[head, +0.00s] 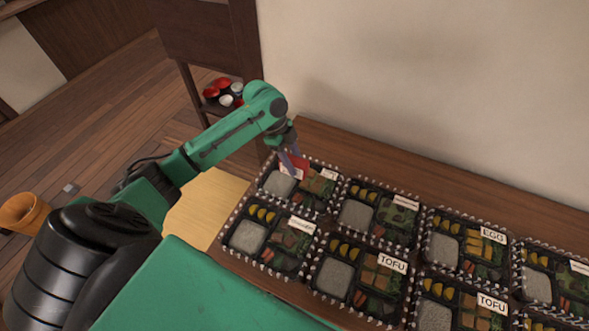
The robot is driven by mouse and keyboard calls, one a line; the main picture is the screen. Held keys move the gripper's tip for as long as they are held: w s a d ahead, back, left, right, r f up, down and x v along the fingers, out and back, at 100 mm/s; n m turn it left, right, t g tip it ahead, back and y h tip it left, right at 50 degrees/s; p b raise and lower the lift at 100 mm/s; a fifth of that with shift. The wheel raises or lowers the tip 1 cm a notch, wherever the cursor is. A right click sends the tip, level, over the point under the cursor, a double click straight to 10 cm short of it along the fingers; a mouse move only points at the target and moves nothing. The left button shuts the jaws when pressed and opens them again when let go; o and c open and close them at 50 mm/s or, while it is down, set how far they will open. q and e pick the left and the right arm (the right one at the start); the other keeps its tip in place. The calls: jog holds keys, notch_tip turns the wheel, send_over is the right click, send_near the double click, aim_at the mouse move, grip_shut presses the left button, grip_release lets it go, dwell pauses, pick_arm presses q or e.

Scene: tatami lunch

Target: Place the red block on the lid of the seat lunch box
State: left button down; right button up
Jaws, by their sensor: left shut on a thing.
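My left gripper (291,160) comes in from the left and points down over the far left lunch box (280,184). It is shut on the red block (299,168), which shows as a small red patch at the fingertips. The block is above or against the box's upper part; I cannot tell whether it touches. This box has a grey compartment and a food compartment with a white label. Several similar black lunch boxes stand in two rows; which is the seat lunch box is not clear. My right gripper is out of view.
The boxes stand close together on a wooden table (420,172), with a bare strip along the wall. A dark shelf (208,100) holds red and white bowls (216,88). An orange container (24,212) is at the left edge.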

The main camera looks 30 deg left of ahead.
pick_arm(q)
notch_tip(320, 180, down, 4)
jog(key=shift+s+f, duration=0.15)
jog(key=shift+f, duration=0.25)
jog(key=shift+c, duration=2.1)
grip_release()
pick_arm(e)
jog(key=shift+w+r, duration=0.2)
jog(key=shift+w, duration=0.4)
pick_arm(q)
jog(key=b+v, duration=0.1)
jog(key=v, duration=1.1)
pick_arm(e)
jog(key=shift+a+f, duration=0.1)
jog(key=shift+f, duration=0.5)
pick_arm(q)
jog(key=shift+f, duration=0.1)
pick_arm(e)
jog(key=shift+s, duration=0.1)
